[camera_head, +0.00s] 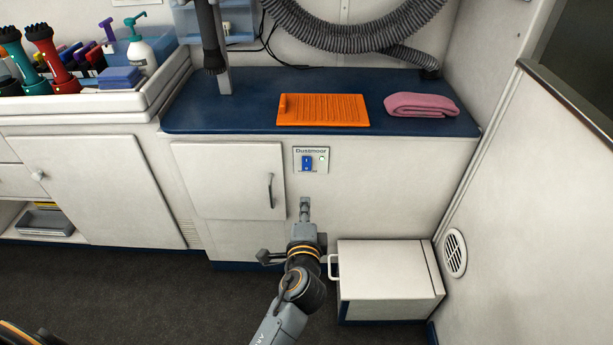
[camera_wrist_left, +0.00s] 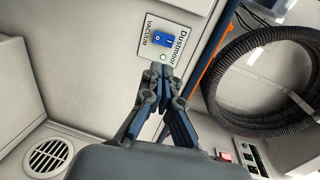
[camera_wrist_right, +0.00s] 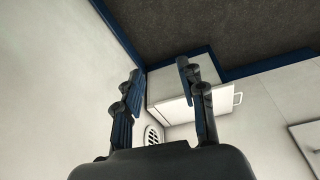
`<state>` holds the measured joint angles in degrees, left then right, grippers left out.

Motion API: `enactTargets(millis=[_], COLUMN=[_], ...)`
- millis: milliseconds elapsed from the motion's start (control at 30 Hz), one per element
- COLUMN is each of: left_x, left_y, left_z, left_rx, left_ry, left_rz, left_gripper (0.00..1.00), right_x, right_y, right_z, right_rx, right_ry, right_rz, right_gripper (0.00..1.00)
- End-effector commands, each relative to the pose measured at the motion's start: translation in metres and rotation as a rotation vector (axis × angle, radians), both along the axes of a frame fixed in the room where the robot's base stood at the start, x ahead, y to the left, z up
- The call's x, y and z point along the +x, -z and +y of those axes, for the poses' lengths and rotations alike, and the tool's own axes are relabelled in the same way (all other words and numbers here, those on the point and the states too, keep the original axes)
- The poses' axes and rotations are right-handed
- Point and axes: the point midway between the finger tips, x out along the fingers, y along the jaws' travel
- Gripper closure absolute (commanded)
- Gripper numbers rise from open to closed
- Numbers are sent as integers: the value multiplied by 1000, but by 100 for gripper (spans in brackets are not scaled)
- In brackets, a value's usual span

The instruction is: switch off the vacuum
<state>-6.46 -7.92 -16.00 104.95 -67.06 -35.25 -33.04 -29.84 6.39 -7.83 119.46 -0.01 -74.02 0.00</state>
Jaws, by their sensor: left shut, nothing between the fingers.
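The vacuum's switch plate (camera_head: 323,168), lettered "Dustmoor", is on the white cabinet front below the blue counter. It carries a blue rocker switch (camera_head: 307,163) and a small light (camera_head: 321,158). In the left wrist view the rocker (camera_wrist_left: 163,39) shows just past my fingertips, and the light (camera_wrist_left: 163,57) looks green. My left gripper (camera_head: 305,200) is shut and empty, a little below the plate in the head view; in its wrist view the fingertips (camera_wrist_left: 156,72) meet near the plate's edge. My right gripper (camera_wrist_right: 160,72) is open and empty, and shows only in its own wrist view.
A cabinet door with a handle (camera_head: 270,190) is left of the plate. A white box (camera_head: 385,270) stands on the floor at lower right. An orange mat (camera_head: 323,110) and a pink towel (camera_head: 421,104) lie on the counter (camera_head: 240,115). A grey hose (camera_head: 350,38) hangs above.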

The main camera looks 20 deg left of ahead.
Motion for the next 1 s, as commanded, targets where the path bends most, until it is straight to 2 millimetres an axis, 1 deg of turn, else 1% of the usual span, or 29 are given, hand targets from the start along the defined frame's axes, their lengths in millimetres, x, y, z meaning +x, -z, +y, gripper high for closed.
enactTargets(millis=[167, 267, 333, 600, 700, 800, 900, 1000], left_x=[6, 19, 31, 87, 104, 118, 127, 131], left_y=[2, 4, 6, 16, 19, 21, 22, 23], left_z=[2, 5, 9, 25, 31, 34, 36, 38], left_rx=[1, 1, 2, 1, 1, -1, -1, -2], left_ry=[0, 0, -1, 1, -1, 0, 1, 1], left_rz=[-1, -1, -2, -1, 0, 1, 1, 2], left_gripper=[100, 100, 100, 100, 100, 100, 100, 100], right_x=[0, 1, 1, -3, -5, -8, -10, -12], right_y=[-1, -4, -8, -39, -51, -64, -73, -77], right_z=[0, 0, 0, -1, -2, -2, -3, -3], right_rx=[0, 1, 1, 1, 1, 2, 2, 2], right_ry=[0, 0, 1, 3, 3, 4, 6, 5], right_rz=[-2, -5, -7, -24, -30, -37, -41, -41], right_gripper=[60, 60, 60, 60, 60, 60, 60, 60])
